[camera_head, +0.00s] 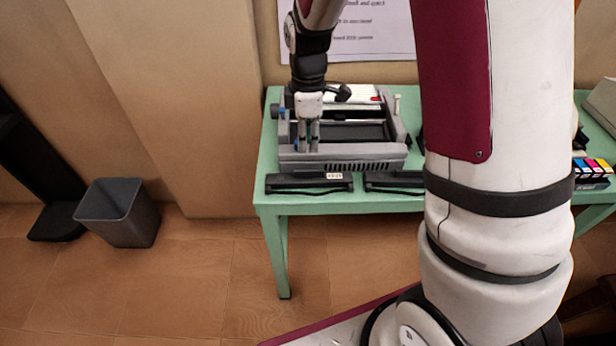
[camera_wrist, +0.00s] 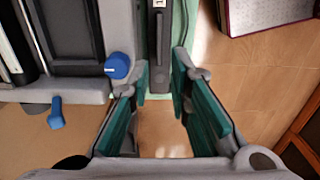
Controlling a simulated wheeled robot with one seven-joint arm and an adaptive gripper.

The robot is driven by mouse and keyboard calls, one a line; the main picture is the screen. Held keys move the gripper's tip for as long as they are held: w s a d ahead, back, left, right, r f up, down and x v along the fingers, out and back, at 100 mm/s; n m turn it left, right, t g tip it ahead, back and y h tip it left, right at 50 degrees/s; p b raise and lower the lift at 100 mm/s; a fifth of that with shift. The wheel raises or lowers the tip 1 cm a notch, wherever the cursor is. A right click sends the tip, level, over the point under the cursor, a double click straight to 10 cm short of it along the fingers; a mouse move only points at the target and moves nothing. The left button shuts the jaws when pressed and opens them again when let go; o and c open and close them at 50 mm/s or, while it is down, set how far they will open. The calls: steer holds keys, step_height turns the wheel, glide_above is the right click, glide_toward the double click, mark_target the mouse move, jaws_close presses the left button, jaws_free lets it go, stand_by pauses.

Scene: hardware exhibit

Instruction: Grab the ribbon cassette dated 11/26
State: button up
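Two long black ribbon cassettes lie along the front of the green table in the head view. The left cassette (camera_head: 290,182) has a small pale label too small to read; the right cassette (camera_head: 385,181) is partly hidden by my arm. My gripper (camera_head: 308,146) points down near the left end of the grey printer. In the wrist view, my gripper (camera_wrist: 162,82) is open and empty, with teal pads apart. One cassette (camera_wrist: 160,55) extends from the top edge to between the fingertips in the picture; its height relative to them is unclear. Its label is cut off at the top.
The grey printer (camera_head: 345,158) stands behind the cassettes on the green table (camera_head: 268,205); its blue knob (camera_wrist: 117,65) is close to one finger. Colored ink cartridges (camera_head: 592,168) sit at the right. A grey bin (camera_head: 118,212) stands on open floor at left.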

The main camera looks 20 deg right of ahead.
mark_target(309, 171)
step_height(309, 171, down, 10)
steer(key=shift+d+f, duration=0.15)
steer(key=shift+f, duration=0.05)
stand_by(0.3)
jaws_close()
